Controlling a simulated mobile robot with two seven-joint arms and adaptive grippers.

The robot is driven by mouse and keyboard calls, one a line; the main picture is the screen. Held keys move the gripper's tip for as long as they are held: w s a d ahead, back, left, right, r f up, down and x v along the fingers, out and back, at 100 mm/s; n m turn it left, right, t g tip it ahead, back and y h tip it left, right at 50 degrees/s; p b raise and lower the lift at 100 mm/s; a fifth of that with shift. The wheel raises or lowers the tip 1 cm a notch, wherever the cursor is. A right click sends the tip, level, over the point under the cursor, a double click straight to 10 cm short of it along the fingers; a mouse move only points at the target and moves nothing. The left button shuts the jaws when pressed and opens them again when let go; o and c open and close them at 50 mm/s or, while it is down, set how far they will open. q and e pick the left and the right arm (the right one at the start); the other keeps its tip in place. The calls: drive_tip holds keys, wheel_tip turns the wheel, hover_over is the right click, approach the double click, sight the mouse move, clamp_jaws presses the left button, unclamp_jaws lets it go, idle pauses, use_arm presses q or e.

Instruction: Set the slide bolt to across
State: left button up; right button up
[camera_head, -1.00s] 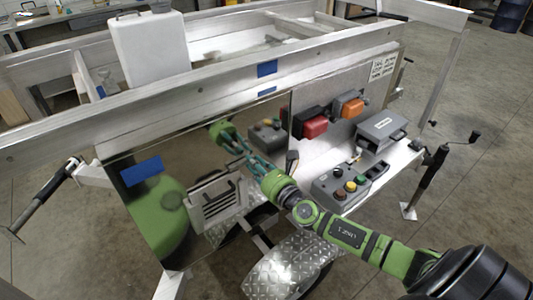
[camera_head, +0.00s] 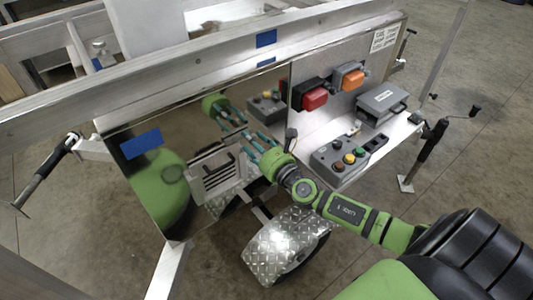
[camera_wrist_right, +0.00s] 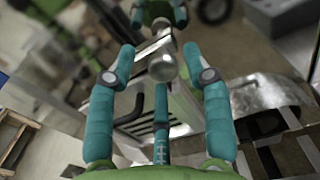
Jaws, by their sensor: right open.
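My right gripper (camera_head: 247,143) is open in front of the shiny upright panel (camera_head: 150,185), whose surface mirrors it. In the right wrist view its teal fingers (camera_wrist_right: 160,68) spread around a rounded metal knob (camera_wrist_right: 162,66) on a short bar. This looks like the slide bolt's knob; the fingers are not visibly closed on it. In the head view I cannot make out the bolt at the fingertips, so its setting cannot be told. My left gripper is not in view.
A slatted vent with a black handle (camera_head: 216,172) is close left of the gripper. A button box (camera_head: 340,160), red (camera_head: 314,98) and orange (camera_head: 353,79) connectors and a grey box (camera_head: 381,100) are to the right. A tread-plate fender (camera_head: 285,245) lies below.

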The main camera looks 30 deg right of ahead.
drive_tip(key=s, duration=1)
drive_tip(key=shift+s+d, duration=0.3)
drive_tip(key=s+d+f+m+g+h, duration=0.25)
drive_tip(key=f+m, duration=0.25)
drive_tip(key=f, duration=0.3)
drive_tip(key=s+d+f+m+g+h, duration=0.15)
drive_tip(key=d+f+m, duration=0.3)
drive_tip(key=f, duration=0.45)
drive_tip(key=s+f+m+g, duration=0.3)
drive_tip(key=s+f+m, duration=0.2)
drive_tip(key=f, duration=0.3)
drive_tip(key=s+f+m+g, duration=0.3)
drive_tip(key=s+f+m, duration=0.2)
drive_tip(key=f, duration=0.3)
drive_tip(key=s+a+f+m+g, duration=0.2)
drive_tip(key=s+a+f+m, duration=0.3)
drive_tip(key=s, duration=0.3)
drive_tip(key=s+a+f+m+g+y, duration=0.1)
drive_tip(key=s+a+f+m, duration=0.3)
drive_tip(key=s, duration=0.4)
drive_tip(key=s+a+f+m+g+y, duration=0.1)
drive_tip(key=s+a+f+m+g, duration=0.3)
drive_tip(key=s, duration=0.4)
drive_tip(key=shift+a+f+m, duration=0.8)
drive_tip(key=shift+a+m, duration=0.1)
drive_tip(key=shift+m, duration=0.15)
